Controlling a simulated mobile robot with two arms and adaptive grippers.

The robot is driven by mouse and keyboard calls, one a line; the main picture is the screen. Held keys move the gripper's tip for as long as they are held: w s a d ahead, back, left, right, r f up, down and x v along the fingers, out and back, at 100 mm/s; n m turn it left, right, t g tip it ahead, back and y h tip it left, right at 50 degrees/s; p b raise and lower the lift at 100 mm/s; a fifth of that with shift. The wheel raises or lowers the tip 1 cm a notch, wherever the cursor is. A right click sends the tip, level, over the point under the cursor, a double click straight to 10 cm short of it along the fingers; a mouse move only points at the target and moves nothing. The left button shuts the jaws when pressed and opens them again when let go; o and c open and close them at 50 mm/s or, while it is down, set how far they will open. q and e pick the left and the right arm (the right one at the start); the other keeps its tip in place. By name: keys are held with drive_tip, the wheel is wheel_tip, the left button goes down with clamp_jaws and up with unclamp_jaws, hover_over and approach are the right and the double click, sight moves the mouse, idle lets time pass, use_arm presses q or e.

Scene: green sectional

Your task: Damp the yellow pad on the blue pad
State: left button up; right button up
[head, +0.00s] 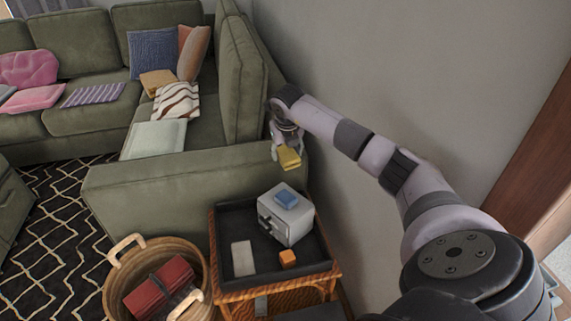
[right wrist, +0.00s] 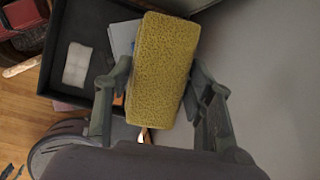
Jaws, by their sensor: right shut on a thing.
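The yellow pad (head: 289,158) is held by my right gripper (head: 284,150), in the air beyond and above the side table. In the right wrist view the yellow pad (right wrist: 162,68) lies between the two fingers of the right gripper (right wrist: 160,100), which are shut on it. The blue pad (head: 286,198) lies on top of a small grey box (head: 290,222) on the side table. The yellow pad is apart from the blue pad. My left gripper does not show.
The grey box stands in a black tray (head: 225,225) on a wooden side table (head: 283,286), with a white block (head: 242,258) and an orange cube (head: 288,258). A wicker basket (head: 116,291) stands left. The green sofa (head: 160,187) and the wall (head: 400,90) border the arm.

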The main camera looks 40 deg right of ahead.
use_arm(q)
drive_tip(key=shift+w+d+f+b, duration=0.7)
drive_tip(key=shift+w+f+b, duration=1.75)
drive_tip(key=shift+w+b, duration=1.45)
use_arm(e)
drive_tip(key=f+b, duration=0.1)
drive_tip(key=f, duration=0.4)
drive_tip(key=f+b, duration=0.2)
drive_tip(key=f, duration=0.3)
drive_tip(key=f+b, duration=0.1)
drive_tip(key=f, duration=0.5)
drive_tip(key=shift+w+d, duration=0.2)
drive_tip(key=shift+w, duration=0.05)
use_arm(q)
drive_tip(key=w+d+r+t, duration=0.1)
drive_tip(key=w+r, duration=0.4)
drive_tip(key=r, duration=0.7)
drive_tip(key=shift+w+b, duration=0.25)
drive_tip(key=shift+b, duration=0.15)
use_arm(e)
drive_tip(key=shift+f, duration=0.3)
drive_tip(key=shift+f, duration=0.1)
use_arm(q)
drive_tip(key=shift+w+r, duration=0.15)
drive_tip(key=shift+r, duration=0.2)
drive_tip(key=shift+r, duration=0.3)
use_arm(e)
drive_tip(key=shift+f, duration=0.25)
